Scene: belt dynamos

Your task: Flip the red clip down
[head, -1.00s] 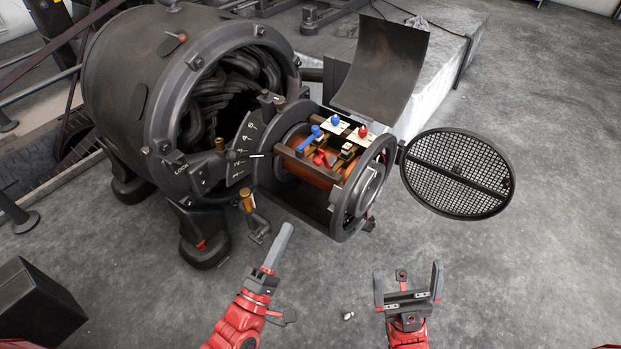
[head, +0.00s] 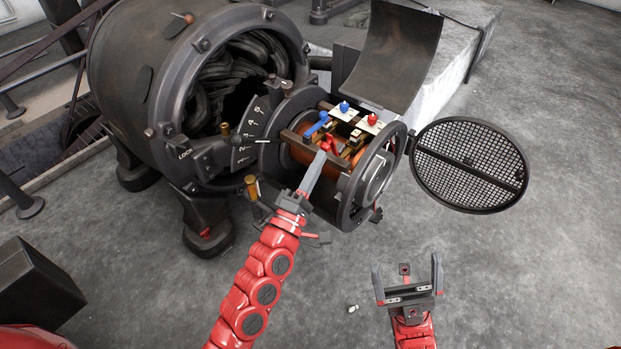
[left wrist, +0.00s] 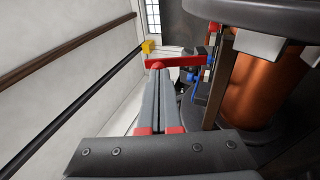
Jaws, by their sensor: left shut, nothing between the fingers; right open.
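The red clip (head: 329,143) sits on the open dynamo's brush gear, in front of the copper-coloured drum. In the left wrist view the red clip (left wrist: 176,62) is a red bar lying across just beyond my fingertips. My left gripper (head: 320,160) is shut and empty, its tips at the red clip; whether they touch it I cannot tell. It also shows in the left wrist view (left wrist: 160,75). A blue clip (head: 318,124) is beside the red one, further left. My right gripper (head: 406,278) is open and empty, low over the floor.
A blue knob (head: 344,107) and a red knob (head: 372,119) stand on white plates behind the clips. The dynamo's round housing rim (head: 372,190) surrounds the drum. A mesh cover (head: 470,168) hangs open at right, and a curved lid (head: 398,50) stands raised behind.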

